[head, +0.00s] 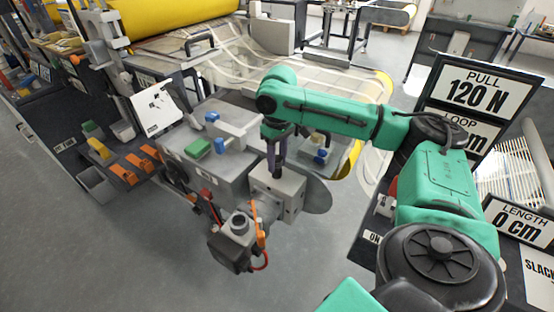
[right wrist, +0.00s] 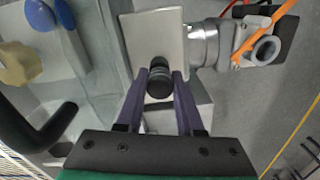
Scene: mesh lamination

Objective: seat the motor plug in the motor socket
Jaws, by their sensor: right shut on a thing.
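My right gripper (head: 275,150) points down with its purple fingers shut on the black motor plug (head: 279,170). In the right wrist view the plug (right wrist: 160,80) is a ribbed black cylinder between the fingertips (right wrist: 160,90). The plug is upright over the top of a grey motor box (head: 290,198), which shows as a pale square plate (right wrist: 152,40) in the wrist view. The plug's lower end meets or nearly meets the box top; I cannot tell how deep it is. The motor socket itself is hidden under the plug. My left gripper is not in view.
A motor with a round grey end (head: 240,224), an orange strap and red wires adjoins the box. A grey machine block (head: 210,175) with green and blue parts stands to the left. Signs (head: 482,92) stand at the right. Floor at lower left is clear.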

